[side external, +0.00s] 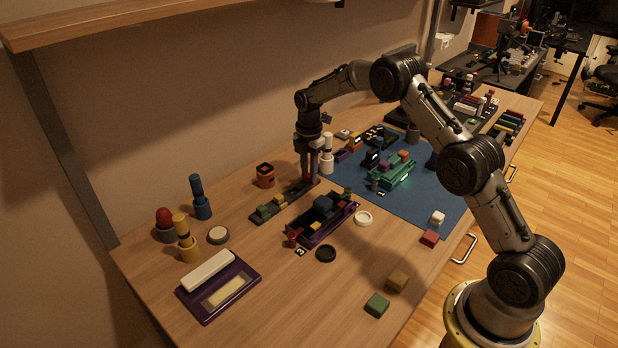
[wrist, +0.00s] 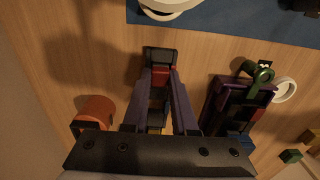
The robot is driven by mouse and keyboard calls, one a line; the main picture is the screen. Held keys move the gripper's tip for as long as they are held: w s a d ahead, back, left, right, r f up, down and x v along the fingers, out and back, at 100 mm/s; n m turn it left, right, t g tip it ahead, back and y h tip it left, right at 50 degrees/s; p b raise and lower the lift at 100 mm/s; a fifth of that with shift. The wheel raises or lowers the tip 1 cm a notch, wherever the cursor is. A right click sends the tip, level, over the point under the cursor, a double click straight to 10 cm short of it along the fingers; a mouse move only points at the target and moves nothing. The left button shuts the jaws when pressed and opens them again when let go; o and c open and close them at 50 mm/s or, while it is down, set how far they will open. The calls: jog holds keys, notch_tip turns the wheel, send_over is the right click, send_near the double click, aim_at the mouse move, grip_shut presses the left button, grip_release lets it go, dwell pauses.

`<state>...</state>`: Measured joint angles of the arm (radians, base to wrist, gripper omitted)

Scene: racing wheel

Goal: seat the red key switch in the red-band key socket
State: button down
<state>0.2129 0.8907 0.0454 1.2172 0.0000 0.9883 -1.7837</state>
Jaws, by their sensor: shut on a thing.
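My gripper (side external: 313,178) points straight down at the far end of a narrow dark rack (side external: 295,192). In the wrist view its two fingers (wrist: 160,80) are closed on a red piece, which I take to be the red key switch (wrist: 160,75). The switch sits low between the fingertips, over or in the rack's end; I cannot tell whether it is clear of the rack. The fingers hide most of it in the side view. A purple tray (side external: 335,225) lies to the right of the rack, with blue and yellow pieces in it. I cannot make out a red-band socket.
Green (side external: 263,211) and yellow (side external: 280,201) pieces stand in the rack. An orange cup (side external: 265,175) is left of my gripper and a white cylinder (side external: 327,155) close behind it. Red (side external: 293,236) and green (wrist: 262,72) fittings are at the tray's ends. Bare wood lies in front.

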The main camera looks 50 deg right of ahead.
jog(key=shift+r, duration=0.6)
notch_tip(320, 180, up, 2)
jog(key=shift+r, duration=0.15)
jog(key=s+a+r, duration=0.3)
jog(key=s+r, duration=0.6)
jog(key=s, duration=0.5)
jog(key=shift+w+a+f, duration=0.15)
jog(key=shift+w+f, duration=0.1)
jog(key=shift+f, duration=0.95)
jog(key=shift+w+a+f, duration=0.2)
jog(key=shift+w+f, duration=0.05)
jog(key=shift+f, duration=1)
jog(key=shift+w+a+f, duration=0.15)
jog(key=shift+w+f, duration=0.1)
jog(key=shift+f, duration=0.95)
jog(key=shift+f, duration=1.2)
